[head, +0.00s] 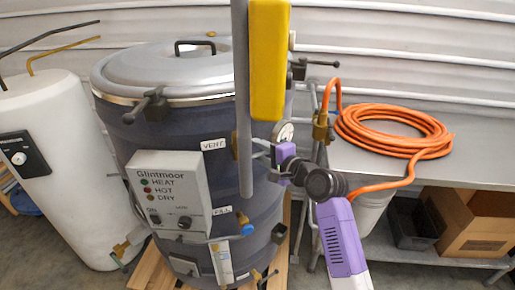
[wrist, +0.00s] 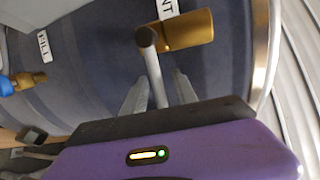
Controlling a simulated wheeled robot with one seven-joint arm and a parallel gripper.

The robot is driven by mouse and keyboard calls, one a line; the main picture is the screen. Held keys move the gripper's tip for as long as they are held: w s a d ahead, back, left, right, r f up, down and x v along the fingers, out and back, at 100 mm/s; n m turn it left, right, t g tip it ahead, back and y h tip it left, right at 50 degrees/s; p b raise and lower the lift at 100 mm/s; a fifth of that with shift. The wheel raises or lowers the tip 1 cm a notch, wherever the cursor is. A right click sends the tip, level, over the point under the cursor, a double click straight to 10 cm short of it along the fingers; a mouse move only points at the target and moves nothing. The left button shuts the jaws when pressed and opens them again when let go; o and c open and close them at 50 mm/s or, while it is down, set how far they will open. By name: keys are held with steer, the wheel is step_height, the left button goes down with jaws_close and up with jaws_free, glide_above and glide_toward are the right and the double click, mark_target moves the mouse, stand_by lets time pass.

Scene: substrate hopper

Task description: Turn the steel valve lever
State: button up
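The steel valve lever (wrist: 154,72) shows in the wrist view as a grey bar running from a round pivot down between my fingers. Its pivot sits beside a brass valve body (wrist: 188,31) on the dark drum wall, by a partly hidden VENT label (wrist: 167,8). My gripper (wrist: 160,92) has one finger on each side of the lever, with a gap showing, so it looks open around it. In the head view my gripper (head: 266,160) is at the drum's right side, right of the VENT label (head: 213,144); the lever is hard to make out there behind a grey pipe.
A grey vertical pipe (head: 241,100) and a yellow block (head: 268,60) stand close to my gripper. A control box (head: 168,190) and a blue-tipped fitting (head: 246,226) are on the drum (head: 120,130). An orange hose (head: 400,130) lies on the steel bench (head: 350,155) at right.

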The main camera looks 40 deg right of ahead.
steer(key=shift+w+f, duration=0.15)
steer(key=shift+w, duration=0.4)
jaws_close()
stand_by(1.1)
